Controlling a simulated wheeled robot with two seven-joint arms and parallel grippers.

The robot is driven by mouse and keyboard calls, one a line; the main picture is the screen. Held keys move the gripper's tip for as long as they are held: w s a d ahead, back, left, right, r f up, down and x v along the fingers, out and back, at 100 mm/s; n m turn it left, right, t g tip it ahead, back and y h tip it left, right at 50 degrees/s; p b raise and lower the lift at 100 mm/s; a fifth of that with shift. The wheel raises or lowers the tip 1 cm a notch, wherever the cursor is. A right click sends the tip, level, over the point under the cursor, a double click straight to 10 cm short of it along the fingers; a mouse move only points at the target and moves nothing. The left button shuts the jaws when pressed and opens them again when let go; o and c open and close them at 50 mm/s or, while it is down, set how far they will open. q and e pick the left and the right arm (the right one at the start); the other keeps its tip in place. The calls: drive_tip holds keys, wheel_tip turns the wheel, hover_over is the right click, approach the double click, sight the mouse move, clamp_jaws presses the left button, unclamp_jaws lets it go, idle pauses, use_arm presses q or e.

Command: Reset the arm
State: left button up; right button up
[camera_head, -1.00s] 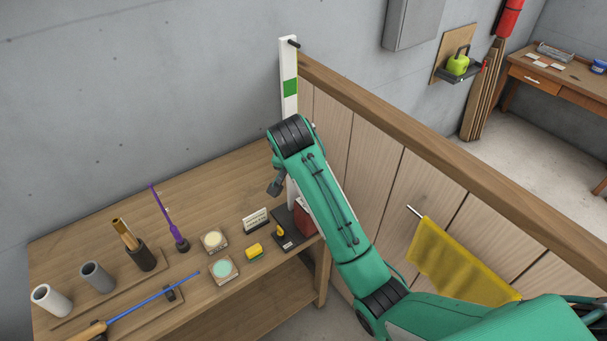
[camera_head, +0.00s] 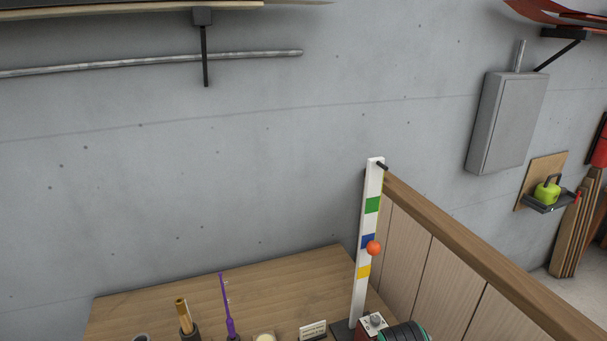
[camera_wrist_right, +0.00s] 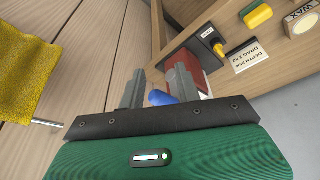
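My right gripper (camera_wrist_right: 162,72) shows in the right wrist view with its two grey fingers apart. A blue rounded piece (camera_wrist_right: 160,97) shows between the fingers near the palm; I cannot tell whether they touch it. A red box (camera_wrist_right: 187,76) lies beyond the fingers, partly hidden by them. In the head view only a dark and green part of my right arm (camera_head: 403,333) shows at the bottom edge, and the right gripper is hidden. My left gripper is in neither view.
A white post (camera_head: 368,220) with coloured bands and an orange ball (camera_head: 373,248) stands at the end of the wooden bench (camera_head: 270,285). A wooden partition (camera_head: 450,255) runs right from it. A yellow cloth (camera_wrist_right: 30,70) hangs at left in the wrist view.

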drive_tip(key=s+d+f+n+y, duration=0.1)
drive_tip(key=s+d+n, duration=0.15)
drive_tip(key=s, duration=0.85)
drive_tip(key=s+d+f+n, duration=0.1)
drive_tip(key=s+f+n, duration=0.15)
drive_tip(key=s, duration=0.95)
wheel_tip(320, 180, down, 36)
drive_tip(key=g+b, duration=0.1)
drive_tip(key=b, duration=0.6)
drive_tip(key=s+d+f+b, duration=0.1)
drive_tip(key=s+f+b, duration=0.1)
drive_tip(key=s+f, duration=0.7)
drive_tip(key=s+d+f+n+g+b, duration=0.1)
drive_tip(key=s+d+f+b, duration=0.1)
drive_tip(key=s+f, duration=0.8)
wheel_tip(320, 180, down, 8)
drive_tip(key=shift+d+r+g+b, duration=0.15)
drive_tip(key=shift+d+g+b, duration=0.15)
drive_tip(key=shift+b, duration=0.45)
